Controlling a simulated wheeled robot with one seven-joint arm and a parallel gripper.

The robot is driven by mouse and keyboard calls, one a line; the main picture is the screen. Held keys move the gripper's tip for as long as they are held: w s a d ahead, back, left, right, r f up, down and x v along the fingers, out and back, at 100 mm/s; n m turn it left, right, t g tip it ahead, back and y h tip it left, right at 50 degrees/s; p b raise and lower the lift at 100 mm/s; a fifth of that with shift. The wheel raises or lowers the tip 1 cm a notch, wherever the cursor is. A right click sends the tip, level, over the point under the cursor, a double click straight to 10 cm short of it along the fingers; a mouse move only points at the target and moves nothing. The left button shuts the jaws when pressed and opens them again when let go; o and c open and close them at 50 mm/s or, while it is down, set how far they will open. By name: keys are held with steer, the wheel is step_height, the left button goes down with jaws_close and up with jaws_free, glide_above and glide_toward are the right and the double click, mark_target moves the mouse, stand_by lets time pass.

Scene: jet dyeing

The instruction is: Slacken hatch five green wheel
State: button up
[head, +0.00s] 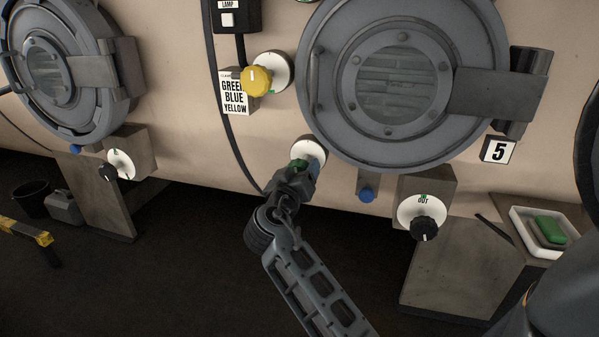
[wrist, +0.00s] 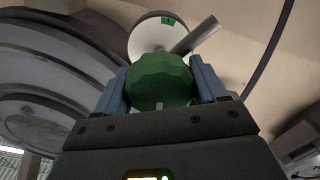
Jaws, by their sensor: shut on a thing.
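The green wheel (wrist: 160,82) is a faceted knob in front of a white round plate (wrist: 148,36) with a green mark. My gripper (wrist: 160,90) is shut on it, with one blue finger on each side. In the head view the green wheel (head: 299,163) shows only in part behind my gripper (head: 302,172), and its white plate (head: 312,150) shows behind it. Hatch five (head: 396,80) is the round grey door above right, closed, beside the "5" sign (head: 499,149).
A yellow knob (head: 256,81) and a GREEN BLUE YELLOW label (head: 234,93) are above left. A blue knob (head: 366,194) and black OUT knob (head: 424,229) are to the right. A white tray (head: 520,216) with a green block stands far right. The dark floor (head: 180,270) below left is mostly clear.

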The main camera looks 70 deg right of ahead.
steer(key=shift+c, duration=0.6)
steer(key=shift+f+b, duration=0.15)
steer(key=shift+b, duration=0.3)
steer(key=shift+f+m+b, duration=0.1)
steer(key=shift+m+b, duration=0.2)
steer(key=shift+b, duration=0.15)
steer(key=shift+f+m+b, duration=0.1)
steer(key=shift+m+b, duration=0.3)
steer(key=shift+b, duration=0.65)
steer(key=shift+m+b, duration=0.3)
steer(key=shift+b, duration=0.3)
steer(key=shift+r, duration=0.25)
